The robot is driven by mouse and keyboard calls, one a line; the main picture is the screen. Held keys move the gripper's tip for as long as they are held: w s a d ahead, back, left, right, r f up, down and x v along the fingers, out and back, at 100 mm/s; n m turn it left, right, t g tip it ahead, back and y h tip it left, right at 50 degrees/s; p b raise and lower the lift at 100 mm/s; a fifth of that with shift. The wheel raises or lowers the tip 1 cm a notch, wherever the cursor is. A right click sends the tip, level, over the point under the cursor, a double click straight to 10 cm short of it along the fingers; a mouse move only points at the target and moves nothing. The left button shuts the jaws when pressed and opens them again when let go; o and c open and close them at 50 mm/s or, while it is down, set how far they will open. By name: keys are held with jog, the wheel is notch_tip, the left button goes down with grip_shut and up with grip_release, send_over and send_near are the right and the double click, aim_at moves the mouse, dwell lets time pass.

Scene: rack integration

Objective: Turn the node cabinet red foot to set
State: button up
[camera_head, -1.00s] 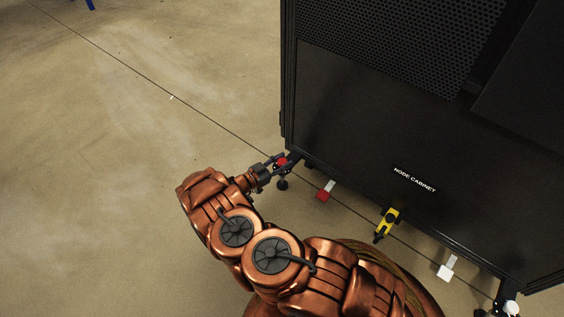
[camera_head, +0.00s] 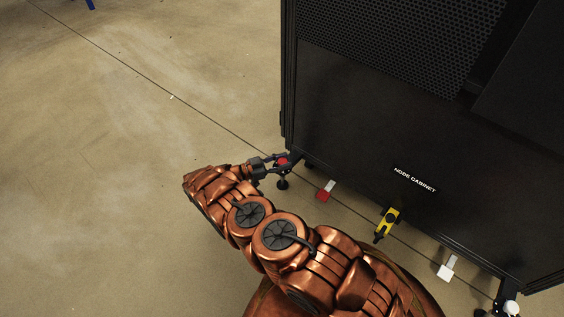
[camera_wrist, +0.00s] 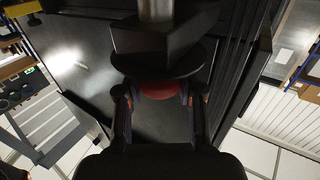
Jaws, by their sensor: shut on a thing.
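The black node cabinet (camera_head: 370,150) stands at the right in the head view, its name label on the lower front. Its red foot knob (camera_head: 283,161) is at the cabinet's left bottom corner, above a black foot pad. My gripper (camera_head: 279,160) reaches it from the left and is shut on the red knob. In the wrist view the red foot (camera_wrist: 160,89) shows between the two fingers of my gripper (camera_wrist: 160,100), under a dark disc and block with a metal post. The foot's far side is hidden.
A red tab (camera_head: 326,190), a yellow-and-black piece (camera_head: 386,223) and a white tab (camera_head: 447,268) lie along the cabinet's lower front edge. A white foot knob (camera_head: 511,307) is at the right corner. Floor at left is clear.

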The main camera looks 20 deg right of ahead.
jog(key=shift+s+d, duration=0.1)
jog(key=shift+d, duration=0.1)
jog(key=o, duration=1.1)
jog(key=shift+o, duration=0.3)
jog(key=shift+a, duration=0.1)
jog(key=shift+a, duration=0.1)
jog(key=a, duration=0.7)
jog(key=shift+s+a, duration=0.15)
jog(key=shift+s, duration=0.1)
